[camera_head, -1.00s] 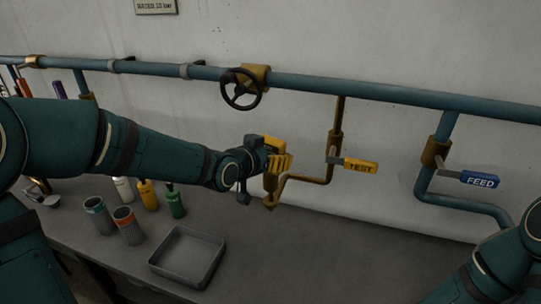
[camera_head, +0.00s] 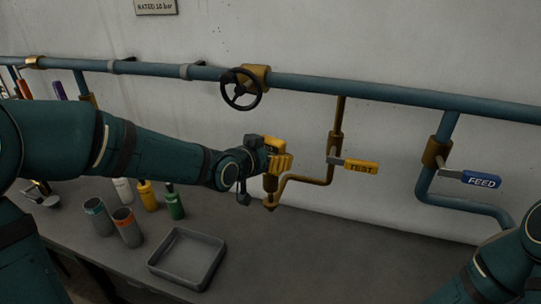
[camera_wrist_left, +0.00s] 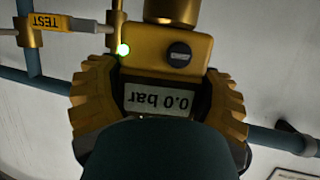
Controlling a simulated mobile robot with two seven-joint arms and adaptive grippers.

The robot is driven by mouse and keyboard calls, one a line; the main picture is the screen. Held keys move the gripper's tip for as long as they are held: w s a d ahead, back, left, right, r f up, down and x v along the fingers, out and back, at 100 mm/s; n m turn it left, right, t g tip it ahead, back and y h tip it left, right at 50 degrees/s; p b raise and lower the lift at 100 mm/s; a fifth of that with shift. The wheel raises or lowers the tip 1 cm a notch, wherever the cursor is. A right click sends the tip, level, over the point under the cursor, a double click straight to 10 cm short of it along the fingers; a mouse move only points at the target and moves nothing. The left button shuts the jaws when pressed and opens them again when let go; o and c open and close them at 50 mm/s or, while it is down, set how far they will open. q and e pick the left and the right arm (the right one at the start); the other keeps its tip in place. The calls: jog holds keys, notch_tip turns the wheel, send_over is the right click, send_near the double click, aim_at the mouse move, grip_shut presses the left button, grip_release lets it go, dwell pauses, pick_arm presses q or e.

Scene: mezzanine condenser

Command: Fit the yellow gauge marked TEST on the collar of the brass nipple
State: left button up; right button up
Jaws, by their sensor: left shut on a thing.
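My left gripper (camera_head: 279,160) is shut on the yellow gauge (camera_wrist_left: 150,55). In the left wrist view its ridged fingers press on both sides of the gauge. The gauge has a dark round knob, a lit green lamp and a display reading 0.0 bar, upside down. The brass nipple (camera_head: 270,184) stands upright right below the gripper in the head view, at the end of a bent brass pipe. A brass cylinder (camera_wrist_left: 172,9) meets the gauge's edge in the wrist view; how far they fit together is hidden. I see TEST only on a yellow lever (camera_head: 360,166). My right gripper is out of view.
A blue FEED lever (camera_head: 480,179) is at the right. A black handwheel (camera_head: 241,89) hangs above my left gripper on the teal pipe (camera_head: 390,92). A grey tray (camera_head: 187,287), two cups and several bottles stand on the bench, whose middle is clear.

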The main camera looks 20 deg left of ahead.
pick_arm(q)
jog(key=shift+b, duration=0.3)
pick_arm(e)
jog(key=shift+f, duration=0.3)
pick_arm(q)
jog(key=shift+s+f+b, duration=0.1)
jog(key=shift+f+b, duration=0.15)
jog(key=shift+b, duration=0.1)
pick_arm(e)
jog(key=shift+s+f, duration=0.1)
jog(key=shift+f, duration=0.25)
pick_arm(q)
jog(key=shift+f, duration=0.2)
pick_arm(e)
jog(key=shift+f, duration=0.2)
pick_arm(q)
jog(key=shift+b, duration=0.3)
